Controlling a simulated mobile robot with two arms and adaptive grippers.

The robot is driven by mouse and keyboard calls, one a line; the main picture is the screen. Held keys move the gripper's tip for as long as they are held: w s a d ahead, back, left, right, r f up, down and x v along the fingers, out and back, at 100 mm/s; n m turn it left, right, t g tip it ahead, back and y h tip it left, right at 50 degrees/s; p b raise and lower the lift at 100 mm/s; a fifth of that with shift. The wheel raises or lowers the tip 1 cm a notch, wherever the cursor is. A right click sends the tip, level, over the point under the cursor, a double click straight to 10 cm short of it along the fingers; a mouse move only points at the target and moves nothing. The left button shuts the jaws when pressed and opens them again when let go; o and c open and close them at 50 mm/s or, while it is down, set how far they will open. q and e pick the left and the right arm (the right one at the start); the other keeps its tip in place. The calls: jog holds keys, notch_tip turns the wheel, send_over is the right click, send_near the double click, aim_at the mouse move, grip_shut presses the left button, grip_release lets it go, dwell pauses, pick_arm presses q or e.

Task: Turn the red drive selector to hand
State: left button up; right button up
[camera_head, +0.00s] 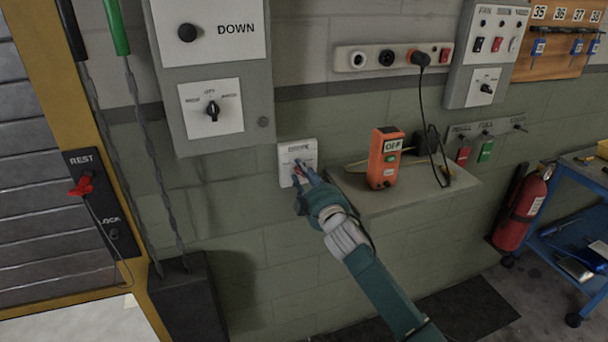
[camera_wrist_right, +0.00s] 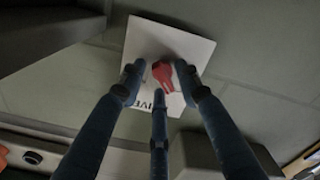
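The red drive selector (camera_wrist_right: 163,74) sits on a white square plate (camera_head: 297,150) on the wall, below the grey DOWN box. In the head view the selector is mostly hidden by my right gripper (camera_head: 302,180), which reaches up to the plate. In the right wrist view my right gripper (camera_wrist_right: 160,82) has its blue fingers around the selector, with narrow gaps at the sides; contact is hard to tell. Part of the lettering shows on the plate, but the selector's exact setting is unclear. My left gripper is not in view.
An orange device (camera_head: 384,158) stands on a wall shelf (camera_head: 400,200) just right of my right gripper, with a black cable hanging there. A red fire extinguisher (camera_head: 520,212) and a blue cart (camera_head: 570,215) are farther right. A REST/LOCK panel (camera_head: 98,200) is at the left.

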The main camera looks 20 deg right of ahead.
grip_shut()
jog(key=shift+r+m, duration=0.1)
jog(key=shift+m, duration=0.2)
jog(key=m+p, duration=0.1)
jog(key=m, duration=0.4)
jog(key=m+p, duration=0.1)
jog(key=m, duration=0.5)
jog(key=m+p, duration=0.1)
jog(key=m, duration=0.5)
jog(key=shift+d+f+p, duration=0.25)
jog(key=shift+f+p, duration=0.05)
jog(key=shift+p, duration=0.05)
jog(key=shift+f+m, duration=0.1)
jog(key=shift+m, duration=0.2)
